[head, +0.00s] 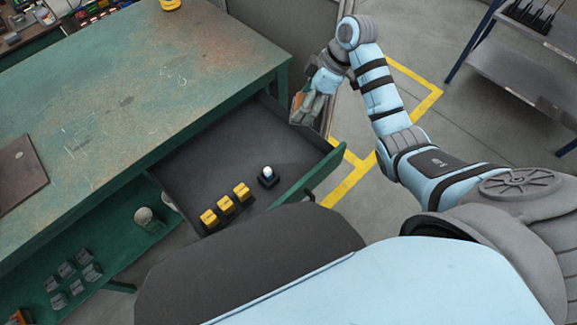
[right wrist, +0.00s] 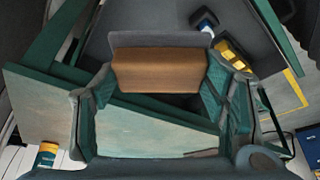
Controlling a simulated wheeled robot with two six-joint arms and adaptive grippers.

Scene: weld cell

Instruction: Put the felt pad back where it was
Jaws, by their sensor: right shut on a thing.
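My right gripper (head: 304,104) is above the far right corner of an open drawer (head: 193,160) in the green workbench. It is shut on a block-like piece with a brown face and a grey layer, which I take to be the felt pad (right wrist: 157,70). In the right wrist view the piece sits between the two fingertips of the gripper (right wrist: 158,82), with the drawer behind it. In the head view the gripper largely hides the piece. My left gripper is not in view.
The drawer holds three yellow blocks (head: 226,204) in a row and a dark holder with a blue and white top (head: 268,177). The rest of its floor looks clear. The worn bench top (head: 120,95) is left of it. A metal shelf rack (head: 520,75) stands at right.

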